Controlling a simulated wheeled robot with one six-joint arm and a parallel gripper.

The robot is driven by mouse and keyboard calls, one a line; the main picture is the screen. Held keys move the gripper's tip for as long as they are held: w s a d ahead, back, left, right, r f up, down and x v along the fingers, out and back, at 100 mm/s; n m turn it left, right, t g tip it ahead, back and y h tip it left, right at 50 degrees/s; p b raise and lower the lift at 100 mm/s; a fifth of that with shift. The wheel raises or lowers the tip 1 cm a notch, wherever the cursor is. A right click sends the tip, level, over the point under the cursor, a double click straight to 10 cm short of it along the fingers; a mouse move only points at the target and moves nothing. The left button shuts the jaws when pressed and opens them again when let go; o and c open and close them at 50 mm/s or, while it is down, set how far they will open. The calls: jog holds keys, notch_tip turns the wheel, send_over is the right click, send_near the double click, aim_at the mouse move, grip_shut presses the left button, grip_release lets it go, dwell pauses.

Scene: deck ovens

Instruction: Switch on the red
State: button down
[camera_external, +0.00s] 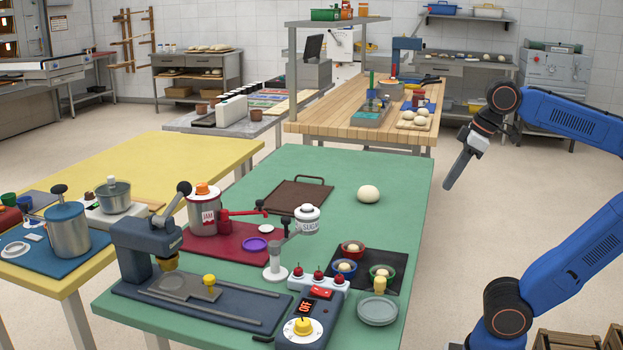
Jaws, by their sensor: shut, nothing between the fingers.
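A red switch (321,293) sits on top of a dark blue control box (316,318) at the front of the green table. The box also has a small lit display (306,305) and a yellow knob (302,325) on a white dial. I cannot tell which way the switch is set. My gripper (448,186) is shut and empty, pointing down to the right of the green table, well apart from the switch.
On the green table (400,180) stand a dark blue press (146,240), a sugar dispenser (306,220), a jam pot (203,209), a grey plate (378,310) and a black mat with small bowls. A dough ball (368,194) lies farther back.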

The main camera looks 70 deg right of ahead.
aim_at(316, 288)
notch_tip(316, 288, up, 10)
jog(key=w+a+r, duration=0.2)
jog(key=w+a, duration=0.7)
jog(key=w, duration=0.2)
jog(key=w+a+f, duration=0.1)
jog(key=w+a, duration=0.3)
jog(key=a, duration=1.1)
jog(key=w+a+f, duration=0.1)
jog(key=w+a, duration=0.2)
jog(key=a, duration=1.3)
jog(key=shift+g, duration=0.3)
notch_tip(316, 288, down, 5)
jog(key=shift+w+f, duration=0.15)
jog(key=shift+f, duration=0.1)
jog(key=x, duration=1.3)
jog(key=shift+w+f, duration=0.1)
jog(key=shift+f, duration=0.3)
